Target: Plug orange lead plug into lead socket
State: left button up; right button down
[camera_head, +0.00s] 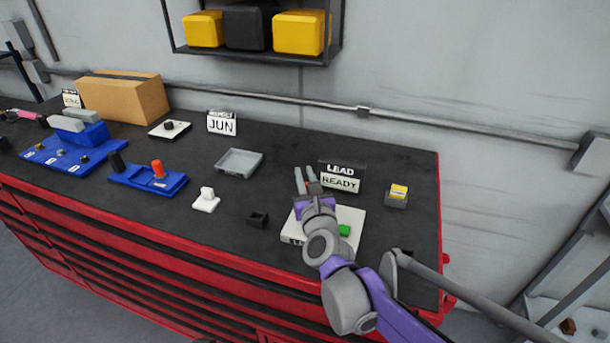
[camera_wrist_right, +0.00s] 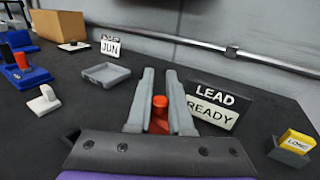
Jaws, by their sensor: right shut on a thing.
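My right gripper (camera_head: 306,184) is shut on an orange-red plug (camera_wrist_right: 159,110), which shows between the two grey fingers in the right wrist view. In the head view only a small orange bit shows between the fingers. The gripper is over the back part of a white plate (camera_head: 352,216) with partly covered lettering on its front edge and a green piece (camera_head: 344,230) at its right. My wrist hides much of this plate, and I cannot see a socket opening or whether the plug touches one. My left gripper is not in view.
A LEAD READY sign (camera_head: 342,178) stands just right of the fingers. A yellow-topped block (camera_head: 397,194) is further right. A small black holder (camera_head: 257,219), a white switch (camera_head: 206,199), a grey tray (camera_head: 239,161) and a blue base (camera_head: 133,176) with an orange knob (camera_head: 157,168) are left.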

jog(key=shift+f, duration=1.45)
jog(key=c, duration=0.7)
grip_release()
jog(key=shift+c, duration=0.2)
jog(key=s, duration=0.3)
jog(key=s+d, duration=0.1)
jog(key=s, duration=0.3)
jog(key=s+d+b, duration=0.1)
jog(key=s, duration=0.2)
jog(key=shift+s, duration=0.3)
